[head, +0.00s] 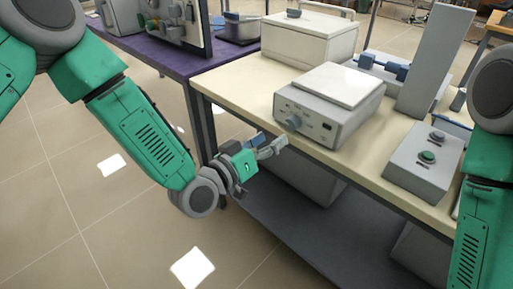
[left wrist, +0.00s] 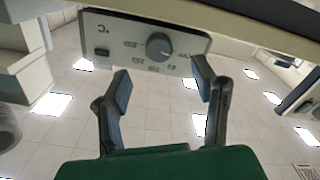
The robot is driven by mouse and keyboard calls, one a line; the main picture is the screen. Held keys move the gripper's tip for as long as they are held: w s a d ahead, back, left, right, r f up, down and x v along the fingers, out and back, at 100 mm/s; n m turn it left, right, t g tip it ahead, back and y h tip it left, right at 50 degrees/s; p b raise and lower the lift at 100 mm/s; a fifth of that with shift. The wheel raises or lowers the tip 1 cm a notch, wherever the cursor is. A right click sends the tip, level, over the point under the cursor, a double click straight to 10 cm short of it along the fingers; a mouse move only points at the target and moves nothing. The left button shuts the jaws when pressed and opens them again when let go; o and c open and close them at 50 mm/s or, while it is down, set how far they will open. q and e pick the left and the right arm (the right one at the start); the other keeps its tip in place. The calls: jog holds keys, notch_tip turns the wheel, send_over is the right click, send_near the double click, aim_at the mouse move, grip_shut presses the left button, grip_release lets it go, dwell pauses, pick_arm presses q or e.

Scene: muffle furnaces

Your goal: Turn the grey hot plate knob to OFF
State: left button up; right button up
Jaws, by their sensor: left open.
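The grey hot plate (head: 328,104) has a white square top and stands near the front edge of the cream bench. Its round grey knob (head: 293,122) is on the left part of the front panel. In the left wrist view the knob (left wrist: 158,46) shows on the panel (left wrist: 120,41) with small printed labels around it; its exact setting is too small to read. My left gripper (head: 266,143) is open and empty, in front of the panel, below and left of the knob, apart from it. In the left wrist view the fingers (left wrist: 162,85) are spread, with the knob beyond the gap.
A white box-shaped device (head: 310,38) stands behind the hot plate. A grey control box (head: 426,160) with two knobs is to the right, near a tall grey column (head: 437,60). A purple bench (head: 170,52) adjoins at left. A dark lower shelf (head: 300,235) runs under the bench.

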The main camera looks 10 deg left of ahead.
pick_arm(q)
jog(key=v, duration=0.5)
pick_arm(e)
jog(key=shift+w, duration=0.15)
pick_arm(q)
jog(key=s+a+f+g+y+p, duration=0.1)
jog(key=s+a+f+g+y, duration=0.25)
jog(key=s+f, duration=0.35)
jog(key=s+a+f+g+y, duration=0.2)
jog(key=s+a+f+g, duration=0.2)
jog(key=f, duration=0.5)
jog(key=s+a+f+g+y, duration=0.2)
jog(key=s+a, duration=0.4)
jog(key=s, duration=0.3)
jog(key=s+a+f+n+g+y+p, duration=0.1)
jog(key=s+a+f+g+y, duration=0.2)
jog(key=s+a, duration=0.4)
jog(key=shift+s+a+f+n+g, duration=0.3)
jog(key=shift+s+f+g, duration=0.4)
jog(key=shift+s, duration=0.4)
pick_arm(e)
notch_tip(320, 180, up, 2)
jog(key=shift+r, duration=0.1)
pick_arm(q)
jog(key=c, duration=0.4)
pick_arm(e)
jog(key=shift+c, duration=0.7)
pick_arm(q)
jog(key=shift+w+d, duration=0.15)
jog(key=shift+c, duration=0.2)
